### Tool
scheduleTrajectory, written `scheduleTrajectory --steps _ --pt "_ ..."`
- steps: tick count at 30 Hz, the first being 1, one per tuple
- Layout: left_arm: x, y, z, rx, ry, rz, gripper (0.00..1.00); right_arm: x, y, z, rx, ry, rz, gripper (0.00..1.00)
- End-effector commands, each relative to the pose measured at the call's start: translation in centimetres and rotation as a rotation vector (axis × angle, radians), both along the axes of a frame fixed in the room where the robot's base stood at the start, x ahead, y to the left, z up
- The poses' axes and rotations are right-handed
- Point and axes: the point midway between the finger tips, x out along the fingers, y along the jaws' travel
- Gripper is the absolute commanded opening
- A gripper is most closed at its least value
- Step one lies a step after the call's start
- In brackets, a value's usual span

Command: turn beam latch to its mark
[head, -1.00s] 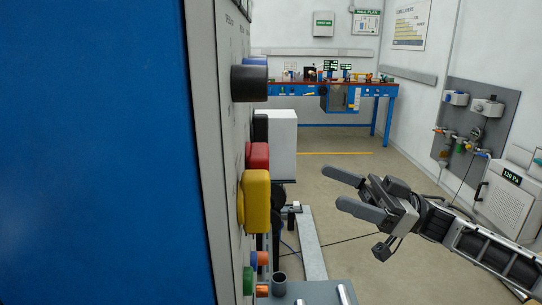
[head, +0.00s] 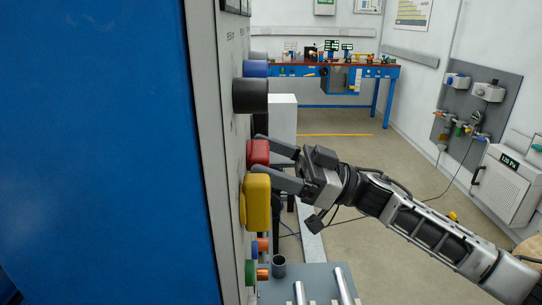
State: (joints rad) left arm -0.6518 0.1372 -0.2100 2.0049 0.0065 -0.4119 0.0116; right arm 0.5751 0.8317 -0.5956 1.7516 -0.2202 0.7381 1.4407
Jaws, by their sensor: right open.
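A grey panel (head: 208,110) on the side of a blue cabinet carries several coloured knobs, seen edge-on. They include a black cylinder (head: 249,95), a red knob (head: 257,151) and a yellow block-shaped knob (head: 257,203). No label marks one as the beam latch, and its mark is not readable from this angle. My right gripper (head: 272,158) is open at the panel. Its upper finger passes over the red knob and its lower finger lies between the red and yellow knobs. Contact cannot be told. My left gripper is not in view.
Blue (head: 255,68), green (head: 250,272) and orange (head: 263,245) knobs stick out of the same panel. A grey bench with metal rods (head: 342,285) and a dark cup (head: 278,267) lies below. A blue workbench (head: 345,85) stands far back. The floor to the right is open.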

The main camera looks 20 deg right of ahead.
Motion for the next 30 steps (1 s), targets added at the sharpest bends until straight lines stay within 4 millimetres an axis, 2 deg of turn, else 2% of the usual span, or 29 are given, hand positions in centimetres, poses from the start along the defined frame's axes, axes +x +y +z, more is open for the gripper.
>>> scheduleTrajectory --steps 1,2,6,20,30 --pt "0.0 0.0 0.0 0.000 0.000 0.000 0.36 0.0 0.0 0.0 0.000 0.000 0.000 0.85" --pt "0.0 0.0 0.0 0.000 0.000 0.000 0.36 0.0 0.0 0.0 0.000 0.000 0.000 0.80" --pt "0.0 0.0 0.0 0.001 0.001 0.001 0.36 0.0 0.0 0.0 0.000 0.000 0.000 0.41" --pt "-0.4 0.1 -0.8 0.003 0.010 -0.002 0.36 0.1 -0.1 -0.1 -0.022 -0.075 -0.001 0.41" --pt "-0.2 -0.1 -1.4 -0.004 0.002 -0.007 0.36 0.3 -0.1 -0.2 -0.095 -0.335 0.000 0.41"
